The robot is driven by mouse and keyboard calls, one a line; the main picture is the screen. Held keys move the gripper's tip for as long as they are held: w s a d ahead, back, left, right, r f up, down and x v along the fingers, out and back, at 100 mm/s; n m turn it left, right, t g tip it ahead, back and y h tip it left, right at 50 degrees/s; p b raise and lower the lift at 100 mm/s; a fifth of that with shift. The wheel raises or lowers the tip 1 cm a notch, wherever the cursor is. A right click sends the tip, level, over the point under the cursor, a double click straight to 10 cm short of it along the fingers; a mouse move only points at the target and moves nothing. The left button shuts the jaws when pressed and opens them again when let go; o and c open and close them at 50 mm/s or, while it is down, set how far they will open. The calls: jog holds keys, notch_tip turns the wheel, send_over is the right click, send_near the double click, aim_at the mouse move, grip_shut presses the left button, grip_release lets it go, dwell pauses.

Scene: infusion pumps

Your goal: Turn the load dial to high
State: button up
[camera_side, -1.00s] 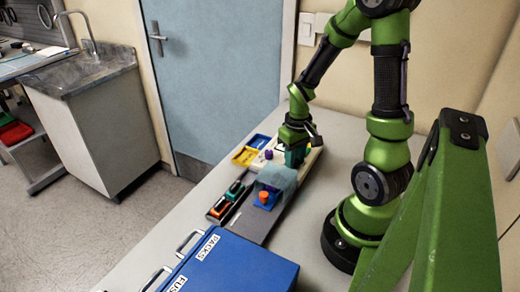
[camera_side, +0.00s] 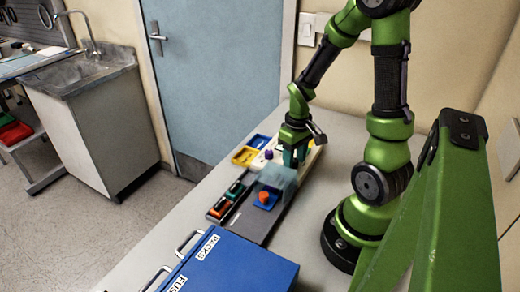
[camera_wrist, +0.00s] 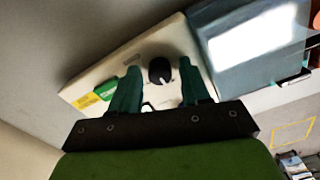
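In the wrist view, a dark round dial (camera_wrist: 160,70) with a pale pointer mark sits on a cream panel (camera_wrist: 120,68). Its lettering cannot be read, so I cannot confirm it is the load dial. My gripper (camera_wrist: 163,88) is open, with one teal finger on each side of the dial and visible gaps between. In the side view my gripper (camera_side: 294,157) is low over the cream panel (camera_side: 313,157), and its fingers hide the dial. A yellow and green label (camera_wrist: 96,94) lies on the panel left of the fingers.
A translucent cover (camera_side: 279,177) stands close in front of my gripper, near an orange knob (camera_side: 264,197) on a blue base. Yellow (camera_side: 244,157) and blue (camera_side: 258,141) trays, a dark tray (camera_side: 216,212) and a blue case (camera_side: 232,270) are nearby. A purple knob (camera_side: 268,154) is left of the gripper.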

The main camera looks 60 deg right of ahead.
jog(key=shift+o, duration=0.3)
notch_tip(320, 180, up, 17)
dwell(0.5)
